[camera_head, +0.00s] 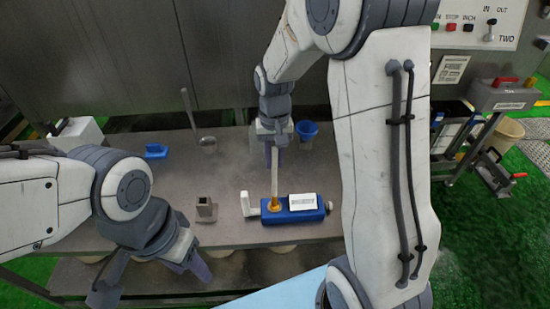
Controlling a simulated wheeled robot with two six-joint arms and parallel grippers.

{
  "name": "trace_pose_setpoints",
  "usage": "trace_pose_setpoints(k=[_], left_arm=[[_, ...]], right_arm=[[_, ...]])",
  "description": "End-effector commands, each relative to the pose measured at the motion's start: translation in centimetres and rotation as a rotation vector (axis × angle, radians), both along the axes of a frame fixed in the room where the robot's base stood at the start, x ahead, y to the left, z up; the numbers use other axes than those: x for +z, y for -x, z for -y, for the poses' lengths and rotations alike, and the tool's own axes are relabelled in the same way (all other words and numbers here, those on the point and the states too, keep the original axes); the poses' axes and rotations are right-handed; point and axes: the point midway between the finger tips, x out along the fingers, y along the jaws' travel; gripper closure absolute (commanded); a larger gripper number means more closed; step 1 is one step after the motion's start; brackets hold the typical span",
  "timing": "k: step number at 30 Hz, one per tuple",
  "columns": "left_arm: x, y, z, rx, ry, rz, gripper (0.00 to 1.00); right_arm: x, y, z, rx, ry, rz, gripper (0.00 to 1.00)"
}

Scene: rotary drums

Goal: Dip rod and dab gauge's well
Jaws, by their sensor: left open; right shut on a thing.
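The blue gauge (310,213) lies on the grey table, with a white label on top and a white handle (246,205) at its left end. Its orange well (274,204) is at the left part of the block. My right gripper (272,155) is above and behind the gauge, shut on a pale rod (275,178). The rod points down, and its lower end is at the orange well; I cannot tell whether it touches. My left gripper (152,283) is open and empty, low at the table's front edge, left of the gauge.
A small grey holder (206,210) stands left of the gauge. A blue cup (306,129), a ladle (207,141) and a blue item (156,151) are farther back. A metal wall closes the back. Bare table (235,165) lies between. My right arm hides the table's right part.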

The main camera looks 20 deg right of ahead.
Motion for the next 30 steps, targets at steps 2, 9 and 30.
trace_pose_setpoints(k=[2,9,30], left_arm=[[0.0,0.0,0.0,0.0,0.0,0.0,0.5],[0.1,0.0,0.0,0.0,0.0,0.0,0.5],[6.1,0.0,0.0,-0.01,0.0,0.001,0.5]], right_arm=[[0.0,0.0,0.0,0.0,0.0,0.0,1.0],[0.1,0.0,0.0,0.0,0.0,0.0,1.0],[6.7,0.0,0.0,0.0,0.0,0.0,1.0]])
